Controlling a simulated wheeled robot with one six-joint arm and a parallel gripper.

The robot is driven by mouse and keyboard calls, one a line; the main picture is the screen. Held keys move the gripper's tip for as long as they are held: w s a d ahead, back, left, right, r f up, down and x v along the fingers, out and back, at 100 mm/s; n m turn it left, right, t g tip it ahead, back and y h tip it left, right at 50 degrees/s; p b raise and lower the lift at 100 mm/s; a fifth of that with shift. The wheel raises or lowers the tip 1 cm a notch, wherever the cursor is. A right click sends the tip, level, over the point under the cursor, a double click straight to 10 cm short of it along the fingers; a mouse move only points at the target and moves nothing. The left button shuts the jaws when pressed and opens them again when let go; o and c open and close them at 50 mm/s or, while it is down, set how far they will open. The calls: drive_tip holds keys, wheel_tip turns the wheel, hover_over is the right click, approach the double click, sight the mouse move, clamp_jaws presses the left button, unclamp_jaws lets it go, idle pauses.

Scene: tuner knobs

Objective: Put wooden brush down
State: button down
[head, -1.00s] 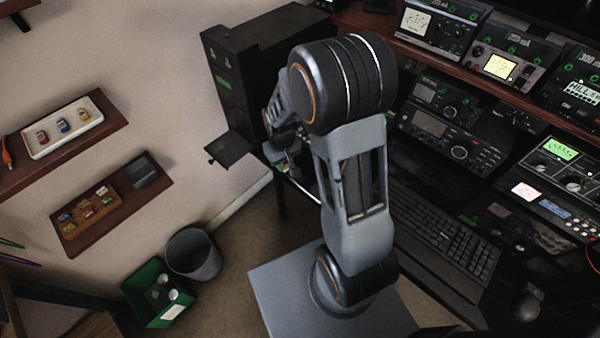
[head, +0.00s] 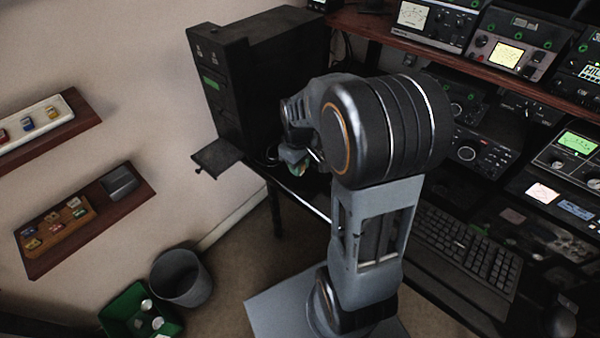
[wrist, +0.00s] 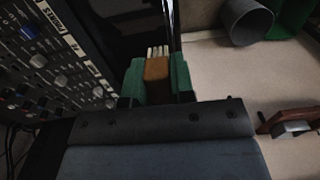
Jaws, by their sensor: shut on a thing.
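The wooden brush (wrist: 157,68) shows in the wrist view as an orange-brown block with pale bristles pointing away from me. My gripper (wrist: 158,80) has green fingers closed on both sides of the block. In the head view my gripper (head: 297,167) is small and partly hidden behind my arm, near the desk's left end. The brush cannot be made out clearly there. Whether the brush touches anything below it, I cannot tell.
A black cabinet (head: 255,85) with an open flap (head: 217,158) stands behind my gripper. A panel with knobs (wrist: 55,60) is close on the left in the wrist view. A grey bin (head: 181,279) and green crate (head: 118,318) are on the floor. Radios and a keyboard (head: 465,250) fill the right.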

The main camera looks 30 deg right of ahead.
hover_over(300, 178)
wheel_tip(300, 178, down, 6)
drive_tip(key=shift+f, duration=0.1)
drive_tip(key=shift+f+b, duration=0.35)
drive_tip(key=shift+f, duration=1)
drive_tip(key=shift+f, duration=0.15)
drive_tip(key=c, duration=1)
unclamp_jaws()
